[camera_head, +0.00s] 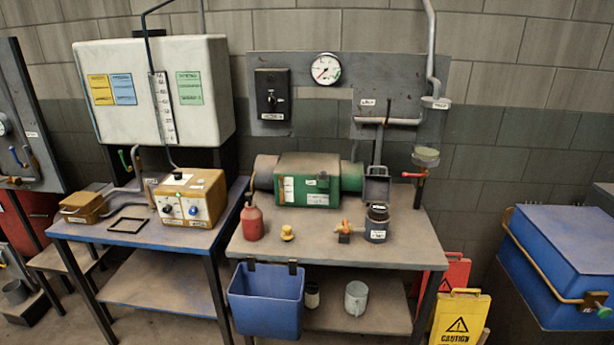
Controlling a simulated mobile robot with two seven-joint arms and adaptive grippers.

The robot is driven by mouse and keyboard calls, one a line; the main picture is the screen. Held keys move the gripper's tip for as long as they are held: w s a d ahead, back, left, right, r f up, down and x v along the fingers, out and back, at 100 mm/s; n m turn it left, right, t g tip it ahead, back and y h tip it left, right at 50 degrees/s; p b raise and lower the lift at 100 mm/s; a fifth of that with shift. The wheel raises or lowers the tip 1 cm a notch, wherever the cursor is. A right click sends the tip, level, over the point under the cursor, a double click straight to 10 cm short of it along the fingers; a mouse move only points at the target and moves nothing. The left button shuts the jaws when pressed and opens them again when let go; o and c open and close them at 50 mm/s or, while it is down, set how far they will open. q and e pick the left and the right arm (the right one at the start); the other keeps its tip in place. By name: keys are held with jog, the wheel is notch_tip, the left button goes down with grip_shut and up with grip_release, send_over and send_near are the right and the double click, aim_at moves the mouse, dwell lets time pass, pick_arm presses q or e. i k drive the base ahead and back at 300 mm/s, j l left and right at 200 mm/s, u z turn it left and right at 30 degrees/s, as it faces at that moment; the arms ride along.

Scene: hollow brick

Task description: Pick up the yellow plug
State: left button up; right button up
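A small yellow plug (287,232) stands on the right-hand workbench top (330,246), near its front edge. It is apart from the red bottle to its left and the orange valve piece to its right. Nothing covers it. Neither of my grippers shows in the head view.
A red bottle (251,218), a green machine (309,180), an orange valve piece (345,231) and a dark jar (377,222) stand on the same bench. A blue bin (265,300) hangs on its front. Yellow caution sign (459,318) stands at its right. Bench top around the plug is clear.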

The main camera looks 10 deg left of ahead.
aim_at(287, 235)
jog(key=i+j+z, duration=0.35)
jog(key=j, duration=0.3)
jog(key=i+j+z, duration=0.35)
jog(key=j, duration=0.4)
jog(key=i, duration=0.05)
